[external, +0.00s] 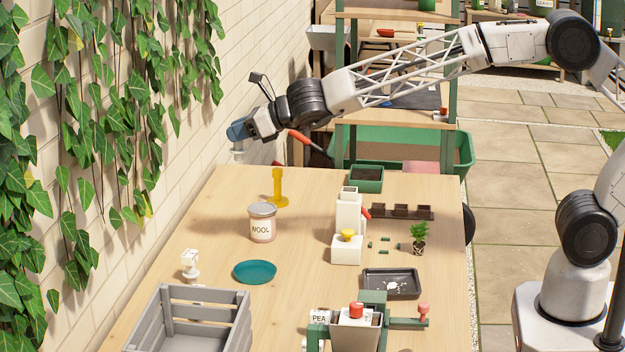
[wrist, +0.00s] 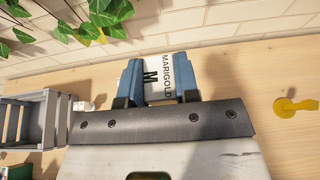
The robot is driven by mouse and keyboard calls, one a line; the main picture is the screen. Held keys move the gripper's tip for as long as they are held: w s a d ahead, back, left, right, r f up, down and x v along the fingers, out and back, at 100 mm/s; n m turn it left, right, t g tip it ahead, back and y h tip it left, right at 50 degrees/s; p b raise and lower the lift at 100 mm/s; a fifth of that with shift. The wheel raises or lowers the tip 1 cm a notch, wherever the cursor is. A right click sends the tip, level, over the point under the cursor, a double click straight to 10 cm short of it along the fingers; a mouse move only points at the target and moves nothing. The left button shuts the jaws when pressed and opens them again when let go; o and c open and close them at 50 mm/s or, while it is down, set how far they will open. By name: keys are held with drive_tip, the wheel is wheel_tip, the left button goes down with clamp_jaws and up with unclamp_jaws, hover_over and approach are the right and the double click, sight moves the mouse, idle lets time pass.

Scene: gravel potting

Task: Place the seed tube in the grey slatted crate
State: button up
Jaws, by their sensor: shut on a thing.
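My gripper (external: 238,132) is up near the wall, above the far left edge of the table. Its blue fingers (wrist: 160,80) are shut on a white seed tube (wrist: 159,76) lettered MARIGOLD. Only a small white part of the tube (external: 237,156) shows below the fingers in the external view. The grey slatted crate (external: 241,325) stands at the near left of the table, well apart from the gripper. It also shows at the left of the wrist view (wrist: 48,115). The part of its inside that shows looks empty.
A yellow stand (external: 278,190), a jar lettered WOOL (external: 262,224), a teal saucer (external: 255,272) and a small white object (external: 190,264) stand on the table's left side. The ivy-hung wall (external: 190,140) runs close along the left. The table is bare between jar and saucer.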

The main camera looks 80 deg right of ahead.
drive_tip(key=shift+r, duration=0.45)
drive_tip(key=shift+a, duration=0.15)
drive_tip(key=shift+w+a+f, duration=0.1)
drive_tip(key=shift+a, duration=0.2)
drive_tip(key=a+f+m+g+h, duration=0.15)
drive_tip(key=a+m+h, duration=0.4)
drive_tip(key=a, duration=1.85)
drive_tip(key=s+a+r+m+g+h, duration=0.15)
drive_tip(key=s+a, duration=0.25)
drive_tip(key=a, duration=0.6)
drive_tip(key=s+a+m+g+h, duration=0.1)
drive_tip(key=s+a+m+h, duration=0.15)
drive_tip(key=a, duration=0.75)
wheel_tip(320, 180, down, 7)
drive_tip(key=shift+s, duration=0.3)
drive_tip(key=shift+a+n, duration=0.1)
drive_tip(key=shift+n, duration=0.15)
drive_tip(key=shift+f, duration=2.4)
